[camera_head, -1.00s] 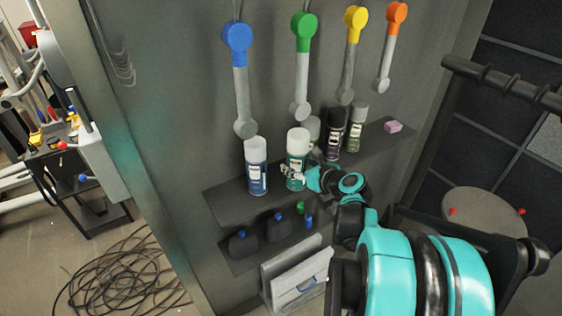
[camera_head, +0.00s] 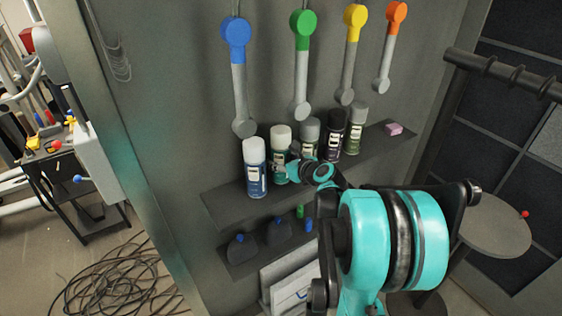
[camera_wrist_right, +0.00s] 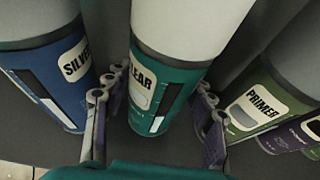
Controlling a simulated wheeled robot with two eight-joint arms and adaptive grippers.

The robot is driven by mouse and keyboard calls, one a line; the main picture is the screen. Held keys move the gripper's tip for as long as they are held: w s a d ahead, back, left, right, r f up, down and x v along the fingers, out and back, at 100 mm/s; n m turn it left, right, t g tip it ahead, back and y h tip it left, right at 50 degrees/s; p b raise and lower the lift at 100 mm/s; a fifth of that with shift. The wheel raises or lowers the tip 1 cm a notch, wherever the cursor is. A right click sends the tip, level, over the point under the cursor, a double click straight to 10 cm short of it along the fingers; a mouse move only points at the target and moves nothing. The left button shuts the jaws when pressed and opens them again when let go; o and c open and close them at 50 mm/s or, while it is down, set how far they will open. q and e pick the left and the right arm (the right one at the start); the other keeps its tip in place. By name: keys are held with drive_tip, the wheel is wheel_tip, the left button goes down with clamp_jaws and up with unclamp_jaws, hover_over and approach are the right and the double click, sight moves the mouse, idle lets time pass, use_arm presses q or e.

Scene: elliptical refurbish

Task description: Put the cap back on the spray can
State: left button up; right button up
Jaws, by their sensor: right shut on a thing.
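The teal spray can (camera_head: 281,166), labelled CLEAR in the right wrist view (camera_wrist_right: 180,92), stands in the row on the shelf with a white top part. My right gripper (camera_head: 284,170) is around its body. In the right wrist view, one finger of my right gripper (camera_wrist_right: 155,118) is on each side of the can, and it is shut on it. I cannot tell whether the white top is a separate cap. The blue SILVER can (camera_head: 256,178) with a white top is just to its left. My left gripper is not in view.
A grey-topped can (camera_head: 310,133), a dark purple can (camera_head: 334,133) and a green can (camera_head: 354,133) stand to the right. A pink block (camera_head: 393,129) lies on the shelf's far right. Coloured tools hang on the wall above. A lower shelf (camera_head: 290,238) holds dark bottles.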

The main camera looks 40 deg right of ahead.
drive_tip(key=shift+f, duration=0.2)
drive_tip(key=o, duration=1.4)
drive_tip(key=shift+o, duration=0.2)
drive_tip(key=shift+r, duration=0.1)
drive_tip(key=shift+r, duration=0.1)
